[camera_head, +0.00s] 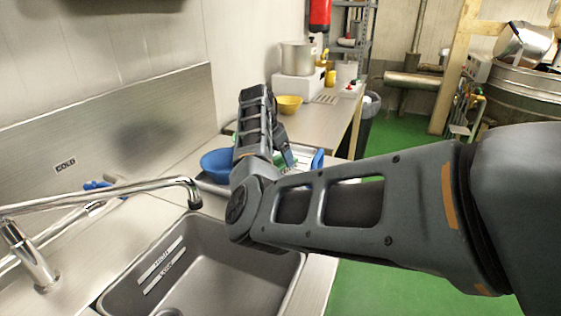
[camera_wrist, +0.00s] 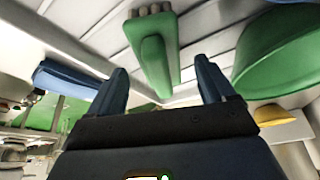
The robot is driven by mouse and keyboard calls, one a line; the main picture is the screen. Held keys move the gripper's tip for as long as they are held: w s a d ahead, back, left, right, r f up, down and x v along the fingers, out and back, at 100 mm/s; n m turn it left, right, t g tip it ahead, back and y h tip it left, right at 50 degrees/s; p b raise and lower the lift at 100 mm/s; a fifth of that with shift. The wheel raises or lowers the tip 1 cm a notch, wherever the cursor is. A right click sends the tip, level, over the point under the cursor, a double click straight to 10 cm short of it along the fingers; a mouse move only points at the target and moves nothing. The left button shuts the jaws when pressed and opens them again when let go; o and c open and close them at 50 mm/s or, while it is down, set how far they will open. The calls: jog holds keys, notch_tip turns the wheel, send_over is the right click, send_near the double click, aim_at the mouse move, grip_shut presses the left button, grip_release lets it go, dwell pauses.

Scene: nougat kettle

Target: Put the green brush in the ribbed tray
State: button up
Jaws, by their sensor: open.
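The green brush (camera_wrist: 155,62) shows in the wrist view, ahead of and between the two blue fingers of my gripper (camera_wrist: 165,82). Its pale bristles (camera_wrist: 150,10) are at the top of the picture. The fingers are wide apart and nothing is visibly clamped between them. Behind the brush is a pale grooved surface (camera_wrist: 100,32); I cannot tell for certain whether this is the ribbed tray. In the head view my gripper (camera_head: 285,157) is beyond the sink, largely hidden by my arm, over a pale, blue-ended item. The brush is not clear there.
A green bowl (camera_wrist: 285,50) is right of the brush in the wrist view, and a blue block-like thing (camera_wrist: 72,78) is left. In the head view a blue bowl (camera_head: 214,165) sits beside my arm. The faucet (camera_head: 120,188) reaches over the sink (camera_head: 215,262).

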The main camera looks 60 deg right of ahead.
jog(key=b+v, duration=0.1)
jog(key=v, duration=0.8)
dwell(0.3)
